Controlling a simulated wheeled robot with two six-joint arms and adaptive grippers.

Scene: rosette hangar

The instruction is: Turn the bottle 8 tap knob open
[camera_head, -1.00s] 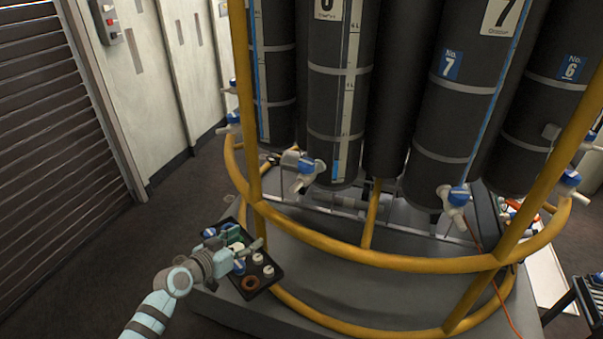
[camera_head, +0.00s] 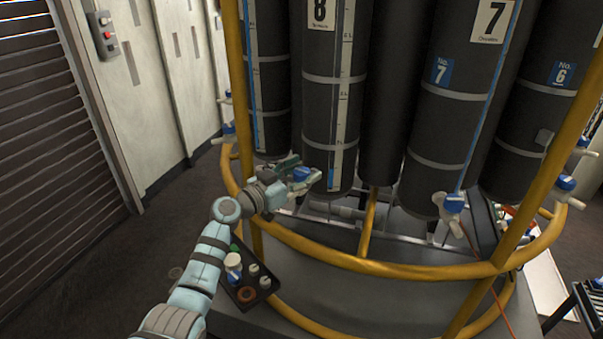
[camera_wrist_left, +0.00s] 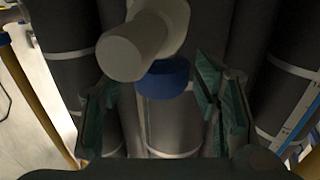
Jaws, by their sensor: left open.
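Bottle 8 (camera_head: 319,105) is a dark cylinder with a white "8" label, standing behind the yellow rail. Its tap, with a blue knob (camera_head: 301,174) and white spout, sits low on its front. My left gripper (camera_head: 290,172) is at this tap, with its fingers partly overlapping it in the head view. In the left wrist view the blue knob (camera_wrist_left: 165,80) and the white tap body (camera_wrist_left: 138,47) lie between the two green-lined fingers of the open left gripper (camera_wrist_left: 158,98). Gaps show on both sides of the knob. My right gripper is not in view.
A yellow rail (camera_head: 370,267) curves in front of the bottles, with a yellow post (camera_head: 236,95) at left. Bottle 7 (camera_head: 452,110) with its own tap (camera_head: 451,204) stands right. A black tray (camera_head: 247,303) with small items lies below my left arm.

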